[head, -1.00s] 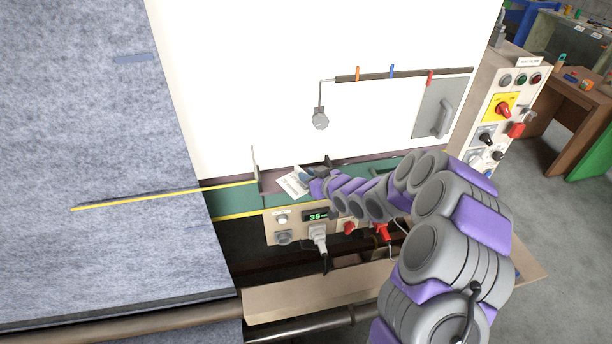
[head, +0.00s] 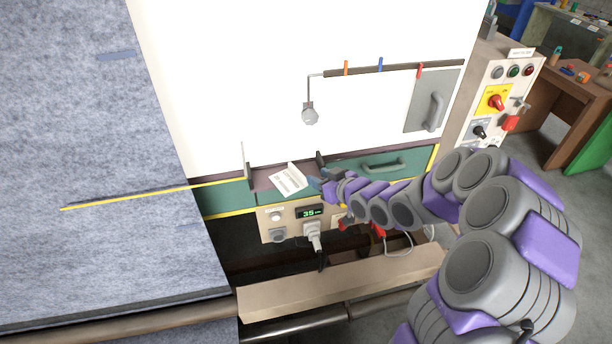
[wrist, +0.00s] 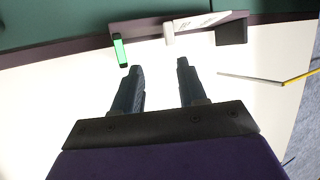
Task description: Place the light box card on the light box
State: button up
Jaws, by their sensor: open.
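A white card with printed lines (head: 289,179), which looks like the light box card, lies tilted on a narrow dark ledge (head: 262,181) at the foot of a large bright white panel (head: 240,90). I cannot tell for sure which surface is the light box. My gripper (head: 316,185) is open and empty just right of the card, apart from it. In the wrist view my gripper's fingers (wrist: 158,70) are spread over white surface, with nothing between them. The card (wrist: 195,22) shows beyond them, partly cut off by the ledge.
Dark upright brackets (head: 247,165) stand on the ledge. A green drawer front with a handle (head: 380,164) is at right. Below are a control box with a green display (head: 310,212) and a beige tray (head: 340,280). Grey felt (head: 90,140) hangs at left.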

jog(key=s+d+r+m+g+h, duration=0.3)
jog(key=s+d+h, duration=0.4)
jog(key=s+d, duration=0.55)
jog(key=s+r+m+g, duration=0.2)
jog(key=s+g, duration=0.1)
jog(key=s, duration=0.8)
jog(key=s+r+m+g+h, duration=0.1)
jog(key=s+r+g, duration=0.15)
jog(key=s, duration=0.85)
jog(key=s+r+m+g, duration=0.15)
jog(key=s+g, duration=0.25)
jog(key=s, duration=0.7)
notch_tip(320, 180, down, 18)
jog(key=a+b, duration=0.1)
jog(key=b, duration=1.7)
jog(key=shift+f, duration=0.2)
